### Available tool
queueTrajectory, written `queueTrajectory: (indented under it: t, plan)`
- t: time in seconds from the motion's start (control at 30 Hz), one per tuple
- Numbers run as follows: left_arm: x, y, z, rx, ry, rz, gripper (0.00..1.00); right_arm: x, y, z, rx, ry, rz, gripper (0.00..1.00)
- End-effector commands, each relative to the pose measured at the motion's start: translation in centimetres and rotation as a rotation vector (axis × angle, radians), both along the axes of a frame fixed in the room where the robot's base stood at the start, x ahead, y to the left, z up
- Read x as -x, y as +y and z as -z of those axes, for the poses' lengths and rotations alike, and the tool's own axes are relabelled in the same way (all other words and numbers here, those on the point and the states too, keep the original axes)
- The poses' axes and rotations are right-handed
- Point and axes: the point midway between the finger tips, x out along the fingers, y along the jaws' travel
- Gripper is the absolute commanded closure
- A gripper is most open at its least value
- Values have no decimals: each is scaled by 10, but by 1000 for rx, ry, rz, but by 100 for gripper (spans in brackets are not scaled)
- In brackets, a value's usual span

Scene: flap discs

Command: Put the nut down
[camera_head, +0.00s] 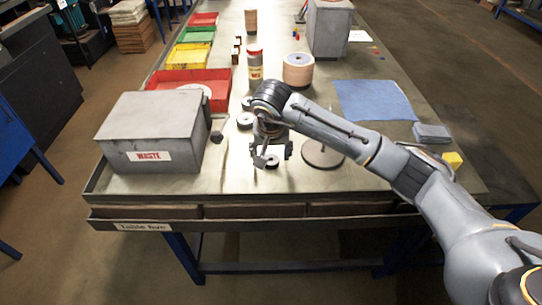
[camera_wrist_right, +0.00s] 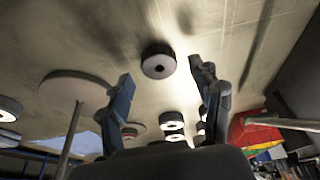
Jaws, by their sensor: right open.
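My left gripper is not in view.
A stand with a round base (camera_head: 322,154) and upright rod is close right of the gripper. A grey waste box (camera_head: 150,130) stands left. Dark rings (camera_head: 245,121) lie behind. Further back are a red tray (camera_head: 222,92), a disc stack (camera_head: 298,70) and a blue cloth (camera_head: 375,100).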

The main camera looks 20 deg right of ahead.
Motion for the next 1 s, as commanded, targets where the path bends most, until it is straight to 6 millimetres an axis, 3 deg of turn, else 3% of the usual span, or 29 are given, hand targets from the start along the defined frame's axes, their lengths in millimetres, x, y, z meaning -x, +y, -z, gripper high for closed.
queueTrajectory:
  t: [0.3, 0.5, 0.7, 1.0]
  plan:
    - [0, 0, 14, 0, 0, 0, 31, 18, 6, -65, 1, -7, -2, 35]
    - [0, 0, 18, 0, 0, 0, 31, 27, 8, -92, 1, -3, -1, 35]
    - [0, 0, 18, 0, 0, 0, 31, 30, 8, -100, 1, -1, 0, 35]
    - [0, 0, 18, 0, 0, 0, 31, 31, 15, -96, -25, 5, -5, 35]
